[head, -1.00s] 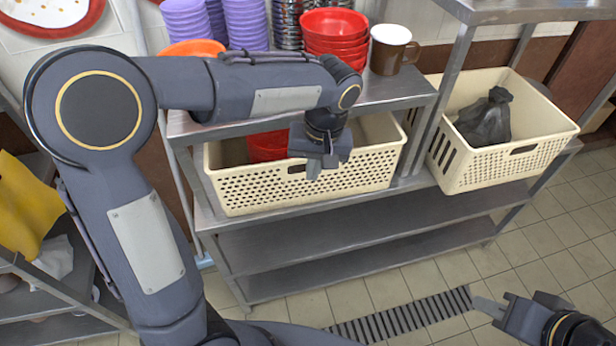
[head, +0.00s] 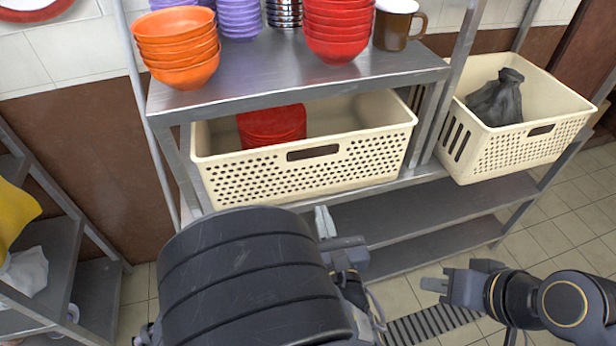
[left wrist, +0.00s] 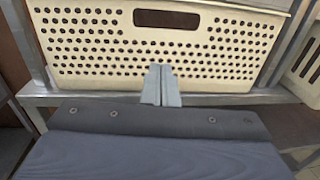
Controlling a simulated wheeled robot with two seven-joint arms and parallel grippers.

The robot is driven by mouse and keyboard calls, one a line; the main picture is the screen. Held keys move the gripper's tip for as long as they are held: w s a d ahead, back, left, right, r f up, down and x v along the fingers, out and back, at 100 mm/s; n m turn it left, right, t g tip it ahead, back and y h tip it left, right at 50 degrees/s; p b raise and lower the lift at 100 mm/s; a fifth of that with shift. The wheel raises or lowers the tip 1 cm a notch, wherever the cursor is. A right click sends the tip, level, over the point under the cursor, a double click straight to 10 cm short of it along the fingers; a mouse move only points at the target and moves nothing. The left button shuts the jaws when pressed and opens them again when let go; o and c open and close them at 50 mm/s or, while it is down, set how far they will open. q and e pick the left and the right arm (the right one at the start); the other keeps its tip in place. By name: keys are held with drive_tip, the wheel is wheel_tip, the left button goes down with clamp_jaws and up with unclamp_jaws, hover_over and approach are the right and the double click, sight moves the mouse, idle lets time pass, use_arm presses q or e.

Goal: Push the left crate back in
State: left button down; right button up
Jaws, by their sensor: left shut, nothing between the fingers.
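The left crate (head: 300,170) is cream, perforated plastic with a slot handle, on the middle shelf of the metal rack. A red container (head: 272,126) stands in it. In the left wrist view the crate's front wall (left wrist: 220,45) faces me. My left gripper (head: 324,222) is shut and empty, just in front of and below the crate's front wall. It shows in the left wrist view (left wrist: 161,84) at the wall's lower edge; I cannot tell whether it touches. My right gripper (head: 438,284) is at lower right, apart from the crates; whether its fingers are open is unclear.
A right crate (head: 520,145) holds a dark bag (head: 497,97). Orange bowls (head: 180,48), red bowls (head: 338,28) and a brown mug (head: 398,25) stand on the top shelf (head: 300,65). The lower shelf (head: 410,215) has bare room. A floor grate (head: 430,322) lies below.

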sight(309, 167)
use_arm(q)
drive_tip(key=x, duration=1)
drive_tip(key=shift+w+p, duration=0.35)
drive_tip(key=shift+p, duration=0.05)
drive_tip(key=shift+x, duration=1.8)
